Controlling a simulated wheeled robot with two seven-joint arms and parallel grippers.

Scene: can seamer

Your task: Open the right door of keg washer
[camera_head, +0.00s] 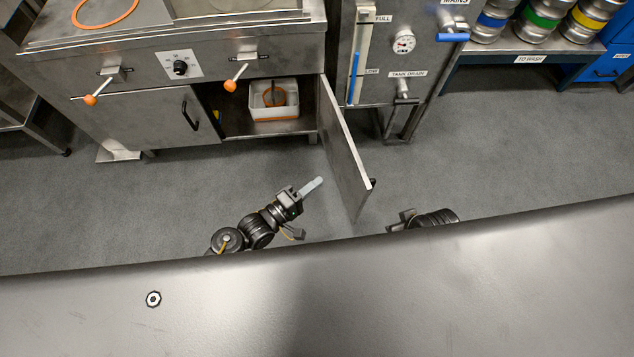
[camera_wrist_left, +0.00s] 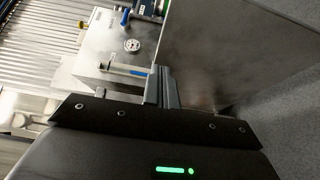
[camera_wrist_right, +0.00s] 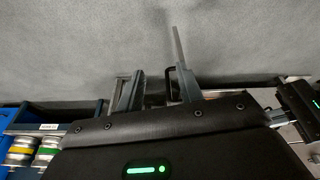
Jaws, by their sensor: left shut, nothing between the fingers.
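The keg washer (camera_head: 150,60) is a steel cabinet at the upper left of the head view. Its right door (camera_head: 343,150) stands swung wide open, showing the compartment inside. Its left door (camera_head: 150,115) is closed, with a black handle (camera_head: 190,114). My left gripper (camera_head: 312,186) is shut and empty, left of the open door on its inner side; the door's panel (camera_wrist_left: 240,50) fills the right of the left wrist view, beyond the fingers (camera_wrist_left: 163,88). My right gripper (camera_head: 402,221) is right of the door, partly hidden; its fingers (camera_wrist_right: 155,90) are apart in the right wrist view.
A white box (camera_head: 274,112) sits inside the open compartment. A steel tank unit (camera_head: 420,75) with a gauge stands right of the washer. Several kegs (camera_head: 540,25) stand on a shelf at the upper right. Grey floor (camera_head: 480,150) is clear right of the door.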

